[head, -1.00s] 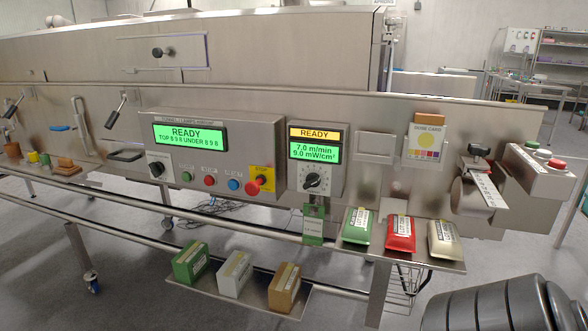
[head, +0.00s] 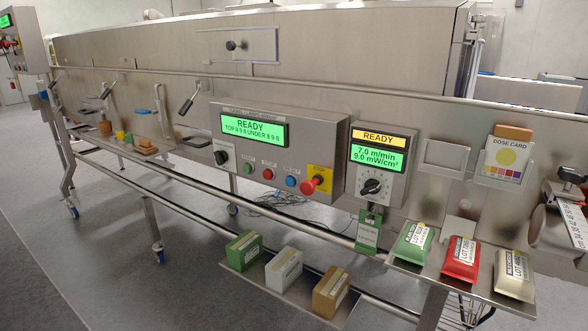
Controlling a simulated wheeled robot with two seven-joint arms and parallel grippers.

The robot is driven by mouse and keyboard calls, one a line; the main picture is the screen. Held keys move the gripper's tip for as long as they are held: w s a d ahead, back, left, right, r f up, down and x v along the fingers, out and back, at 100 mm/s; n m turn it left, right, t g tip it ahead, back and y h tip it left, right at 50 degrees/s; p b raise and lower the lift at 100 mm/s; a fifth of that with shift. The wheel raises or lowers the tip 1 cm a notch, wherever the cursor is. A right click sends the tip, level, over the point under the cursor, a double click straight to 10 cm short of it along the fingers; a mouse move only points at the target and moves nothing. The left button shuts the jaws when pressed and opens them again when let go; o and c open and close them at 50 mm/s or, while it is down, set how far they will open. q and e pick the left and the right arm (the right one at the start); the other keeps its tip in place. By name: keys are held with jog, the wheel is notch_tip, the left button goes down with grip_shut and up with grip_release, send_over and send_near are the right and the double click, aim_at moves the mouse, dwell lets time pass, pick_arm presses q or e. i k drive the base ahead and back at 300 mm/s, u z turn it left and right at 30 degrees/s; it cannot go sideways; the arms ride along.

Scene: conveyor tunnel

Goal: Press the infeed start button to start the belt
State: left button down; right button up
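The main control panel (head: 330,133) is on the front of the steel tunnel. Its green screen (head: 253,129) reads READY. Below the screen are a black knob (head: 221,158), a small green button (head: 248,168), a red button (head: 268,174), a blue button (head: 290,181) and a red mushroom button on a yellow plate (head: 312,185). Another control box (head: 28,50) with a green screen and small red parts stands at the far upper left, too small to read. I cannot tell which button is the infeed start. Neither of my grippers is in view.
A smaller unit (head: 379,166) reads 7.0 m/min, with a dial. Green (head: 413,240), red (head: 460,261) and beige (head: 514,275) packets lie on a shelf at right. Three boxes (head: 284,269) stand on a low tray. The grey floor (head: 100,270) at front left is clear.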

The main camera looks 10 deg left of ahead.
aim_at(247, 168)
jog(key=i, duration=1)
